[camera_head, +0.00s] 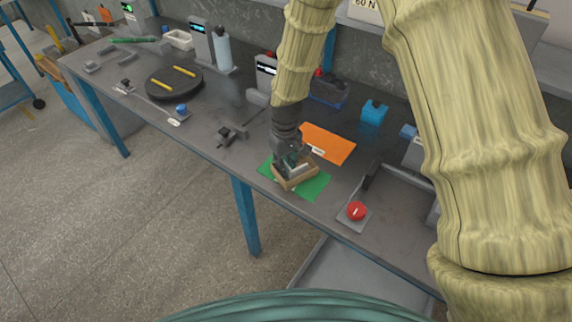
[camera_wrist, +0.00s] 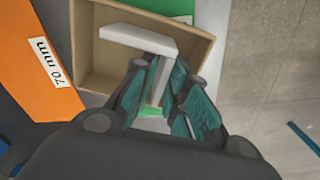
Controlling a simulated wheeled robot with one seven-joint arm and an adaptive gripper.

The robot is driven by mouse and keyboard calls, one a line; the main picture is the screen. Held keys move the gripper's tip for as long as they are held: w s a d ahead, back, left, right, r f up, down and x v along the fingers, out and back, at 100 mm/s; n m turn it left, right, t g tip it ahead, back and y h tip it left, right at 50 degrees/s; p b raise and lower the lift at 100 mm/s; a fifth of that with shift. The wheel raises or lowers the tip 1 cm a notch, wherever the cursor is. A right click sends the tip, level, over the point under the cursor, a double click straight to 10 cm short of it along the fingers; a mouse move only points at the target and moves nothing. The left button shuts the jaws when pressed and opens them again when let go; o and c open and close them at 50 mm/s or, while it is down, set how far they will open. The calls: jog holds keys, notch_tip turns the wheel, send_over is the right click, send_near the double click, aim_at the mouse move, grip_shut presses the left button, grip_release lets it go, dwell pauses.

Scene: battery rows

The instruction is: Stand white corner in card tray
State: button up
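The white corner (camera_wrist: 140,39), an L-shaped piece, is inside the card tray (camera_wrist: 88,52) in the wrist view. One leg of the corner runs between the two teal fingers of my gripper (camera_wrist: 162,98), which look closed on it. In the head view my gripper (camera_head: 291,164) points down into the card tray (camera_head: 299,183), and the white corner is mostly hidden there. The tray sits on a green mat (camera_head: 314,189). Whether the corner touches the tray floor cannot be told.
An orange mat (camera_head: 328,143) marked 70 mm lies beside the tray. A red button (camera_head: 356,210) on a grey plate stands to the right. A dark clamp-like tool (camera_head: 232,134) lies to the left. The bench's front edge is close to the green mat.

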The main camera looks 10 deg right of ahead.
aim_at(286, 163)
notch_tip(286, 163, up, 12)
jog(key=b, duration=0.2)
jog(key=shift+r, duration=0.15)
dwell(0.6)
